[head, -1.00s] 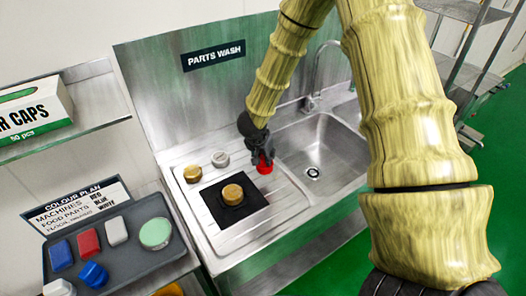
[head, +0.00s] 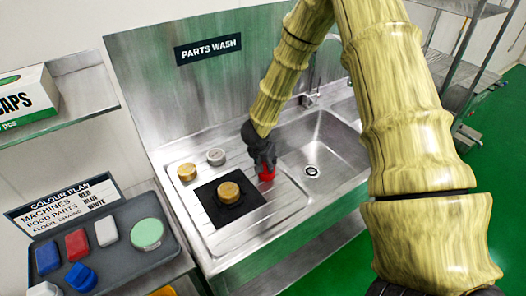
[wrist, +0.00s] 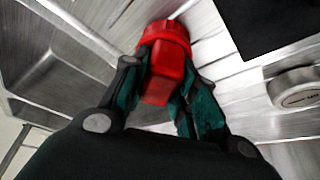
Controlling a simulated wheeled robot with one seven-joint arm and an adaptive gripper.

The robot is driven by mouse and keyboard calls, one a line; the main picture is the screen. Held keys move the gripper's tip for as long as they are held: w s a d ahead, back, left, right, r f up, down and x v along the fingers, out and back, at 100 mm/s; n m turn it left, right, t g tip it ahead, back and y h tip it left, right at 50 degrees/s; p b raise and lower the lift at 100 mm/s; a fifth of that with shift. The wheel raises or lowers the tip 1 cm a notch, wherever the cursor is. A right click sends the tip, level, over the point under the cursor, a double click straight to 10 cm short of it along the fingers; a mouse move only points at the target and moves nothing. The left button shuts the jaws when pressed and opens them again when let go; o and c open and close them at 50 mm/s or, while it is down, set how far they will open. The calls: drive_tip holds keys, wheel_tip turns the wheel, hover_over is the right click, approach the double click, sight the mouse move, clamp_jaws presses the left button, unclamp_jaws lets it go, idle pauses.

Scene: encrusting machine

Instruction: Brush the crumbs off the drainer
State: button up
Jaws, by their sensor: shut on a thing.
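My gripper (head: 262,157) points down at the right side of the ribbed steel drainer (head: 216,240), beside the sink. It is shut on a red brush-like tool (head: 266,175). In the wrist view the red tool (wrist: 158,90) sits between both fingers, with a round ridged end beyond them. Bristles do not show, and I cannot tell whether the tool touches the drainer. A black mat (head: 238,213) lies on the drainer left of my gripper, with a brass round part (head: 229,192) on it. I cannot make out any crumbs.
A brass cap (head: 187,172) and a grey cap (head: 216,157) stand at the drainer's back. The sink basin (head: 325,150) and tap (head: 308,98) are to the right. A grey tray (head: 118,262) at left holds coloured blocks, a blue tool and a green-topped round container.

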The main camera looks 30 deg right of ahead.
drive_tip(key=shift+w+d, duration=0.1)
drive_tip(key=shift+d, duration=0.65)
drive_tip(key=shift+d+f, duration=0.2)
drive_tip(key=shift+d, duration=0.2)
drive_tip(key=shift+d+r+b, duration=0.15)
drive_tip(key=shift+d+b, duration=0.25)
drive_tip(key=shift+d, duration=0.75)
drive_tip(key=shift+w+d, duration=0.15)
drive_tip(key=shift+d, duration=0.1)
drive_tip(key=shift+c, duration=0.5)
drive_tip(key=shift+b, duration=0.75)
clamp_jaws()
drive_tip(key=shift+a+r+p, duration=0.25)
drive_tip(key=shift+a+p, duration=0.1)
drive_tip(key=shift+s+a+p, duration=0.15)
drive_tip(key=shift+a+p, duration=0.2)
drive_tip(key=shift+a, duration=1.4)
drive_tip(key=shift+s+a+p, duration=0.15)
drive_tip(key=shift+a+p, duration=0.2)
drive_tip(key=shift+a, duration=1.35)
wheel_tip(320, 180, up, 2)
drive_tip(key=shift+w+r+p, duration=0.1)
drive_tip(key=shift+p, duration=0.85)
drive_tip(key=shift+r+p, duration=0.6)
drive_tip(key=shift+p, duration=0.15)
wheel_tip(320, 180, up, 2)
drive_tip(key=shift+r+p, duration=0.1)
drive_tip(key=shift+p, duration=1.05)
drive_tip(key=shift+r, duration=1.05)
